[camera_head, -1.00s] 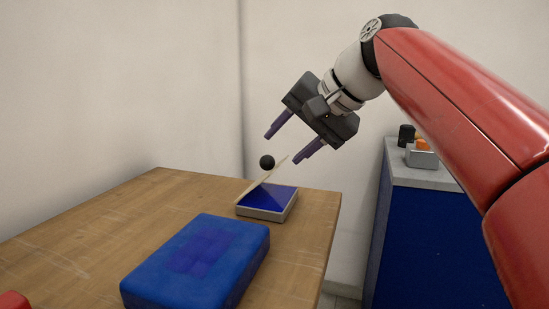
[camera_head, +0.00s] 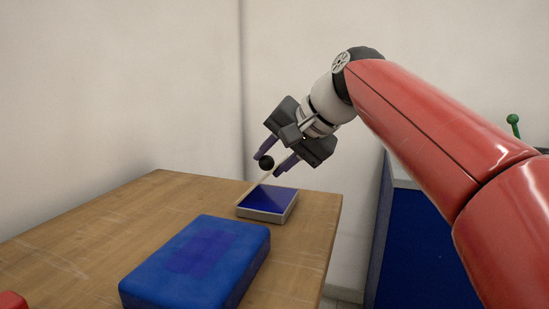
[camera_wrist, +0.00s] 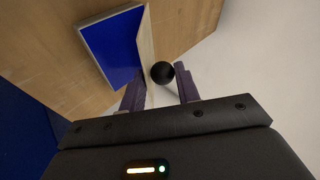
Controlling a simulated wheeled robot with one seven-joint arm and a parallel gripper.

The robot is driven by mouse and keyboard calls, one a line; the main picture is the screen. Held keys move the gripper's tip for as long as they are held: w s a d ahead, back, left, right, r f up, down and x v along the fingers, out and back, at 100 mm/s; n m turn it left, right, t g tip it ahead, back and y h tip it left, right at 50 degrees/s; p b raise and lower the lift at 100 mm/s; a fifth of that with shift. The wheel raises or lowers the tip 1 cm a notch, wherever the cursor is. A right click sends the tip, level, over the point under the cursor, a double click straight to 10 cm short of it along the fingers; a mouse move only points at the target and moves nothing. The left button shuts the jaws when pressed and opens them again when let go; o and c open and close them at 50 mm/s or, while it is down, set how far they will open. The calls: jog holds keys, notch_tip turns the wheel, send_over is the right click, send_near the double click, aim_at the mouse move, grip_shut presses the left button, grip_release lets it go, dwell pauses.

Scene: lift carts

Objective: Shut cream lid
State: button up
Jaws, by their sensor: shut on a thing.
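A shallow cream box (camera_head: 261,214) with a blue inside stands near the far right corner of the wooden table. Its cream lid (camera_head: 264,180) is raised and stands steeply tilted; it shows nearly edge-on in the wrist view (camera_wrist: 147,38). A round black knob (camera_head: 266,162) sits on the outer side of the lid. My gripper (camera_head: 267,165) is shut on this knob, with one purple finger on each side of it. The wrist view shows the knob (camera_wrist: 162,72) between the fingertips, and the open blue inside of the box.
A thick blue block (camera_head: 195,262) lies on the wooden table (camera_head: 110,225) in front of the box. A red thing (camera_head: 12,302) shows at the lower left edge. A blue cabinet (camera_head: 425,250) stands right of the table, partly behind my arm. Walls rise behind.

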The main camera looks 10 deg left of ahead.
jog(key=shift+f+b, duration=0.1)
jog(key=shift+b, duration=0.3)
grip_shut()
jog(key=shift+d+f, duration=0.1)
jog(key=shift+d, duration=0.05)
jog(key=d+f+y+b, duration=0.1)
jog(key=f+y+b, duration=0.1)
jog(key=b, duration=0.3)
jog(key=shift+d, duration=0.2)
jog(key=d+f+y+b, duration=0.1)
jog(key=y+b, duration=0.1)
jog(key=b, duration=0.1)
jog(key=shift+s+m+t+b, duration=0.1)
jog(key=shift+m+t+b, duration=0.3)
jog(key=shift+d+f+b, duration=0.1)
jog(key=shift+f+b, duration=0.05)
jog(key=shift+b, duration=0.15)
jog(key=shift+d+f, duration=0.1)
jog(key=shift+f, duration=0.15)
jog(key=o, duration=0.9)
grip_release()
jog(key=shift+o, duration=0.2)
jog(key=shift+r, duration=0.1)
